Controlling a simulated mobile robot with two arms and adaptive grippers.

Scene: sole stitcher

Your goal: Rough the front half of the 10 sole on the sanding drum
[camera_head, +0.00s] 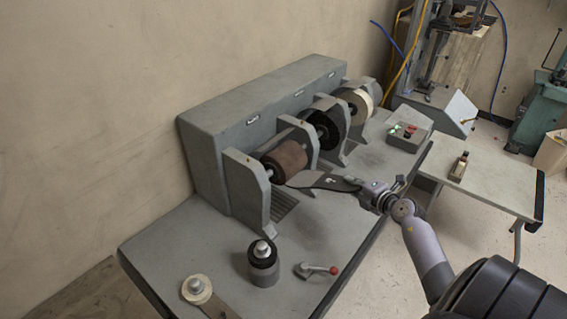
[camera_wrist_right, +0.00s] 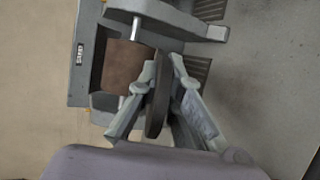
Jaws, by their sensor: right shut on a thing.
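The brown sanding drum (camera_head: 285,160) is mounted on a shaft between grey guards on the bench machine. It also shows in the right wrist view (camera_wrist_right: 125,66). A thin dark sole (camera_head: 335,184) extends from my right gripper (camera_head: 366,187) towards the drum. The number on the sole is not readable. My left gripper is not in view.
A black wheel (camera_head: 328,124) and a pale wheel (camera_head: 357,103) sit farther along the machine. A control box (camera_head: 409,130) stands behind my gripper. A black-topped cylinder (camera_head: 263,266) and a red-knobbed lever (camera_head: 318,269) occupy the bench's front. A side table (camera_head: 490,180) stands right.

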